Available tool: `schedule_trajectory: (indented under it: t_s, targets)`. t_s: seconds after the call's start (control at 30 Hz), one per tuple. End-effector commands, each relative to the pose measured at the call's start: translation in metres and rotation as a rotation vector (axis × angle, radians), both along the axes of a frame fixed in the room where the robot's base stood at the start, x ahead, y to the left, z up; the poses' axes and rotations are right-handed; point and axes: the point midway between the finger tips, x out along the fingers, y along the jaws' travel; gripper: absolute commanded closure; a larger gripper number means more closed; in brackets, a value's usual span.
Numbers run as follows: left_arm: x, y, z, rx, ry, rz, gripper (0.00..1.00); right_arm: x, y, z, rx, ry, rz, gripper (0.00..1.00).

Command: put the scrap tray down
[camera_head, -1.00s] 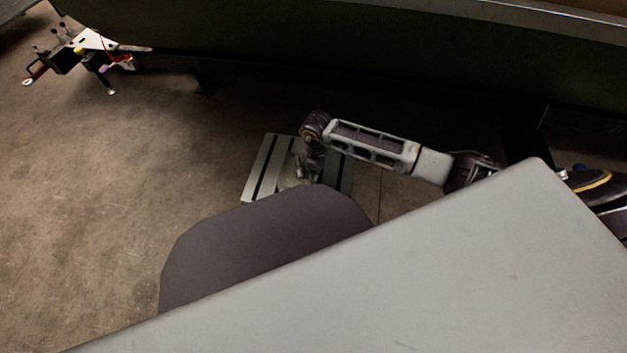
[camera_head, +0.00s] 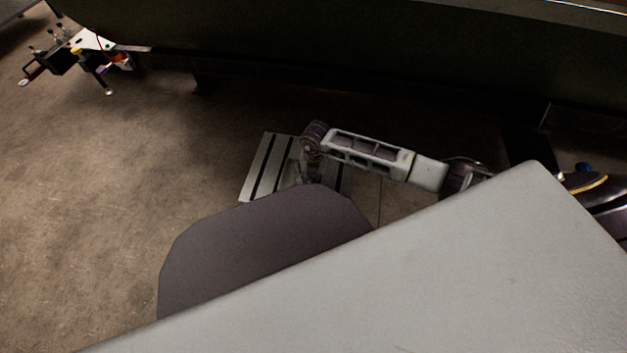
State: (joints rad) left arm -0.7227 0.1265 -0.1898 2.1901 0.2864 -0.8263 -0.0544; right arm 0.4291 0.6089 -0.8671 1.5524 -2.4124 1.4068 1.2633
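A flat grey metal piece with dark slots (camera_head: 262,166), which looks like the scrap tray, is low down near the centre. My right arm comes in from the right, and my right gripper (camera_head: 305,176) points down at the tray's middle. The fingers are dim and partly hidden, so I cannot tell whether they are shut on it or just over it. The tray's near edge is hidden behind a dark rounded shape. I cannot tell if the tray touches the floor. My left gripper is not in view.
The brown concrete floor (camera_head: 90,210) is clear to the left. A cart or stand with small tools (camera_head: 85,50) is at the upper left. A long dark curved body (camera_head: 350,60) spans the top, with shadow beneath it. A large light grey panel (camera_head: 420,280) blocks the lower right.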

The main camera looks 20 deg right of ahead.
Motion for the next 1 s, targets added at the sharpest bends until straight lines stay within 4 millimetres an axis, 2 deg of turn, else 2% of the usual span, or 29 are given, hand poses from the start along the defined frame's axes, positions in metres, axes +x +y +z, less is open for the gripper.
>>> schedule_trajectory:
  t_s: [0.13,0.57,0.77,1.0]
  targets:
    - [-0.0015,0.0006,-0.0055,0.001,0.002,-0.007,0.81,0.0007,-0.0003,-0.0058,-0.001,-0.001,0.000,1.00]
    - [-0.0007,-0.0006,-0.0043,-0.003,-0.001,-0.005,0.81,0.0007,-0.0002,-0.0079,-0.001,-0.001,0.000,1.00]
    - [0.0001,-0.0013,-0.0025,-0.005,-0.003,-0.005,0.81,0.0002,-0.0004,-0.0081,-0.001,-0.001,0.000,0.74]
    - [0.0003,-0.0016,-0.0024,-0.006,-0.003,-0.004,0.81,0.0002,-0.0004,-0.0081,-0.001,-0.001,0.000,0.73]
